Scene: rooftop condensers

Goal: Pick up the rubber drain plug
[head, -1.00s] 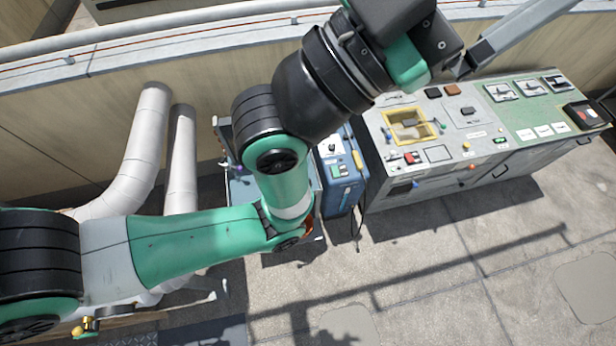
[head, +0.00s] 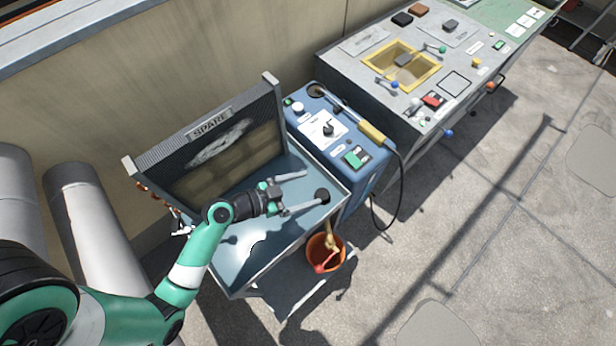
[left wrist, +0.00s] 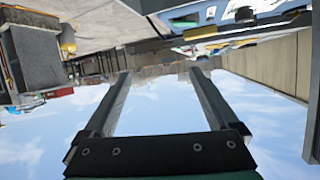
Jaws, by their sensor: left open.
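A dark round spot (head: 322,194) shows in the head view at the right end of the blue tray (head: 236,270). I cannot tell whether it is the rubber drain plug or an open drain hole. My left gripper (head: 314,187) is over the tray, with its fingers apart and pointing right. One fingertip overlaps the dark spot in the picture; contact cannot be told. In the left wrist view the open fingers (left wrist: 160,73) have nothing between them close by. My right gripper is not in view.
A finned panel marked SPARE (head: 215,150) stands along the tray's back. A blue unit (head: 345,160) with a yellow-handled tool stands right of the tray, a grey console (head: 350,65) beyond it. An orange bucket (head: 325,262) is below the tray's front. The floor at right is open.

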